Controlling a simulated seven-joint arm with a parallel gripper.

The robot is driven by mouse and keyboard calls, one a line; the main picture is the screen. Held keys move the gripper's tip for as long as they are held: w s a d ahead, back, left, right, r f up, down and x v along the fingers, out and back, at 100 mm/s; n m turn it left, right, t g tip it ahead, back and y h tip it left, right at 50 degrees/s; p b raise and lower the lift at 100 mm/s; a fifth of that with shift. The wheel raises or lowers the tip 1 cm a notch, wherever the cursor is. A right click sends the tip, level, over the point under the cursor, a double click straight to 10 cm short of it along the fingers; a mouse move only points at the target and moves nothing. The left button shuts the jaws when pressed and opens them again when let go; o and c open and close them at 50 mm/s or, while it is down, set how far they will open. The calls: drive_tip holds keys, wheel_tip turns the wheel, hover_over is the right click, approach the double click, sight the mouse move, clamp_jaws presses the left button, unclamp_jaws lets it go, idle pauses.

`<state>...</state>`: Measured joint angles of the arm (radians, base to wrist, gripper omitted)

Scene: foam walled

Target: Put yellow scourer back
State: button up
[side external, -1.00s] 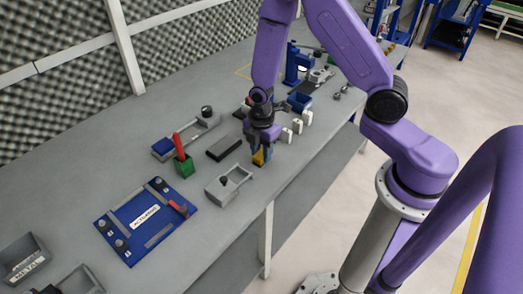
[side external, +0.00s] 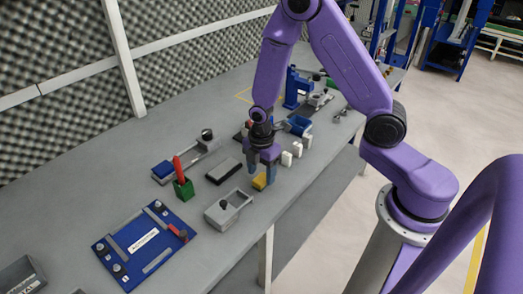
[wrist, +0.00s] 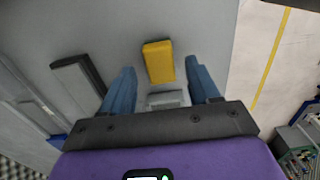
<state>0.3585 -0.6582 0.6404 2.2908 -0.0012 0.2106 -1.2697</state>
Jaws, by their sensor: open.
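The yellow scourer (side external: 259,181) lies on the grey bench, just behind and to the right of the grey holder (side external: 222,214) with its open compartment and dark knob. In the wrist view the yellow scourer (wrist: 158,62) shows in line with the gap between the fingers, beyond the fingertips. My gripper (side external: 263,177) is open and empty, pointing down just above the scourer. In the wrist view its two blue fingers (wrist: 161,80) are spread wide. A grey block-like thing (wrist: 165,98) shows between the fingers, partly hidden by the gripper body.
A green holder with a red piece (side external: 183,188) and a blue fixture board (side external: 145,245) stand nearer the camera. White blocks (side external: 291,155) and a blue bin (side external: 299,125) are behind right. The bench's front edge is close.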

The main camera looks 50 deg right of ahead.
sight(262, 179)
wheel_tip(262, 179, up, 11)
drive_tip(key=shift+f, duration=0.15)
idle(0.4)
drive_tip(key=s+a+r+m, duration=0.1)
drive_tip(key=s+r, duration=0.3)
drive_tip(key=s, duration=0.7)
drive_tip(key=s+r+m, duration=0.4)
drive_tip(key=s, duration=0.7)
drive_tip(key=shift+s+a+r, duration=0.15)
drive_tip(key=shift+s+a, duration=0.2)
drive_tip(key=shift+a, duration=0.05)
